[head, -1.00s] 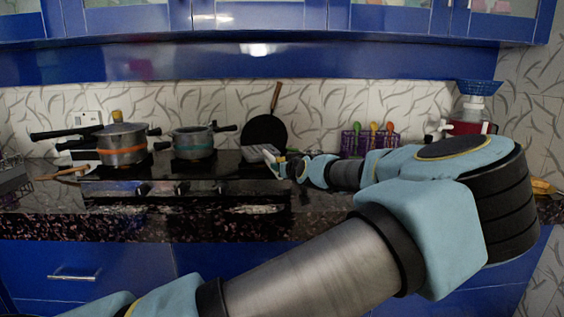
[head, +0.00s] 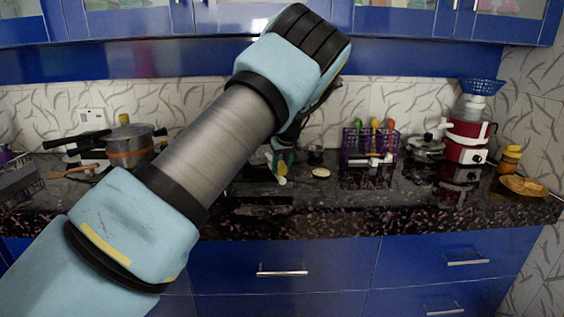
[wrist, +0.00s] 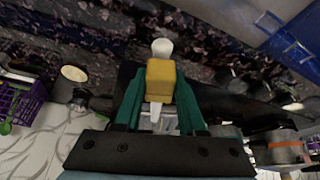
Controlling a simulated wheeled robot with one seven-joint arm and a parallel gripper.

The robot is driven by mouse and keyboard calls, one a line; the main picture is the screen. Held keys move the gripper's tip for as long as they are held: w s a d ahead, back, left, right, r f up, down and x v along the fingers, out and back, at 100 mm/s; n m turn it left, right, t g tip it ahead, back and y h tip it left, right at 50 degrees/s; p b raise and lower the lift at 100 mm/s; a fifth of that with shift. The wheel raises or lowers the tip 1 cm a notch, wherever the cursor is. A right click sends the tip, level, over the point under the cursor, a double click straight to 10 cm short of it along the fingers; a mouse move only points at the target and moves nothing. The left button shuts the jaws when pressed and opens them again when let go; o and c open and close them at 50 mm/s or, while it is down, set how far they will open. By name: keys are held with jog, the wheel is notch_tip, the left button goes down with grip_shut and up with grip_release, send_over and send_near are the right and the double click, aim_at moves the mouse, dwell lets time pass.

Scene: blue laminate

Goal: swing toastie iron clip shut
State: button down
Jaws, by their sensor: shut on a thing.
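My gripper (head: 282,168) is low over the black counter, just right of the hob, partly hidden by my arm. In the wrist view its green fingers (wrist: 158,95) are shut on a yellow piece with a white rounded end (wrist: 160,80). The white end points away from the palm, and a narrow white strip shows between the fingers. This piece also shows small in the head view (head: 282,171). I cannot make out the toastie iron's plates or clip, nor tell whether the yellow and white piece belongs to it.
A purple rack with coloured utensils (head: 368,145) stands to the right, beyond a pale round lid (head: 321,172). A pot (head: 128,148) is at left. The counter's front edge is mostly clear.

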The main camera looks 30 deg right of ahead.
jog(key=shift+w+f+g+p, duration=0.1)
jog(key=shift+w+g+p, duration=0.2)
jog(key=shift+g+p, duration=0.45)
jog(key=shift+g, duration=0.25)
jog(key=shift+c, duration=2.4)
grip_release()
jog(key=b+v, duration=0.4)
jog(key=v, duration=0.6)
jog(key=shift+r, duration=0.35)
jog(key=shift+s+d, duration=0.1)
jog(key=shift+s, duration=0.05)
